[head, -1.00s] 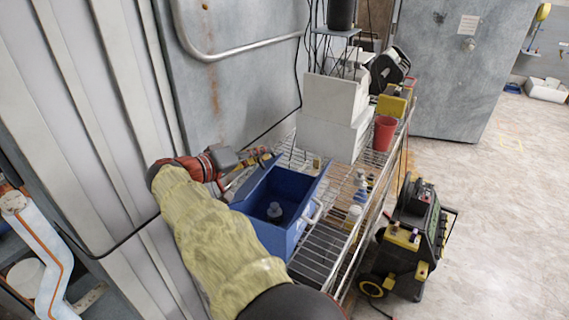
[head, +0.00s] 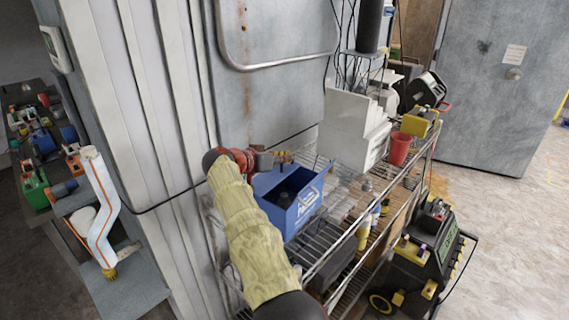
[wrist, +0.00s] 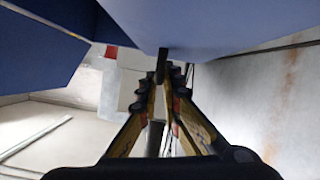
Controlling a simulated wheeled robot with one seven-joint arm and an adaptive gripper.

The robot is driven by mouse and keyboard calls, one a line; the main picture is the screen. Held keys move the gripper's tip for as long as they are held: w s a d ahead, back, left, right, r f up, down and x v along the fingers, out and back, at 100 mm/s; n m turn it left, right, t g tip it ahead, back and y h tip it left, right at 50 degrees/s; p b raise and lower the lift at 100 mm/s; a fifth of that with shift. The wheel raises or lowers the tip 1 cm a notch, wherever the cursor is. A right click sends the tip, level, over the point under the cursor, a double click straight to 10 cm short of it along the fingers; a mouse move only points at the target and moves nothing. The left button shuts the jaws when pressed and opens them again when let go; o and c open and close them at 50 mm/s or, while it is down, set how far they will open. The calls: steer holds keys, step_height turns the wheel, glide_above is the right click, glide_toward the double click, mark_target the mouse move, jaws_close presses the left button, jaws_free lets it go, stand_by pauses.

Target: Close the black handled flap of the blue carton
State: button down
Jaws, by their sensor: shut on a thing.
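The blue carton (head: 267,208) stands open on the wire shelf, with white lettering on a panel at its right side and a dark object inside. My gripper (head: 284,157) is at the carton's back edge, by the wall. In the wrist view my gripper (wrist: 161,88) has its fingers closed on the black handle (wrist: 161,62). The handle sits at the edge of a large blue panel (wrist: 215,22), seemingly the flap. Another blue panel (wrist: 35,50) shows at the left. The flap's exact angle is hard to tell in the head view.
A black and yellow machine (head: 425,255) stands on the floor at right. The ribbed wall (head: 150,90) is close at left.

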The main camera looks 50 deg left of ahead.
steer(key=shift+f, duration=0.2)
stand_by(0.4)
steer(key=c, duration=2.2)
jaws_free()
steer(key=shift+c, duration=0.2)
step_height(320, 180, up, 4)
steer(key=r, duration=0.1)
glide_above(261, 184)
steer(key=shift+w+f, duration=0.15)
steer(key=shift+f, duration=0.1)
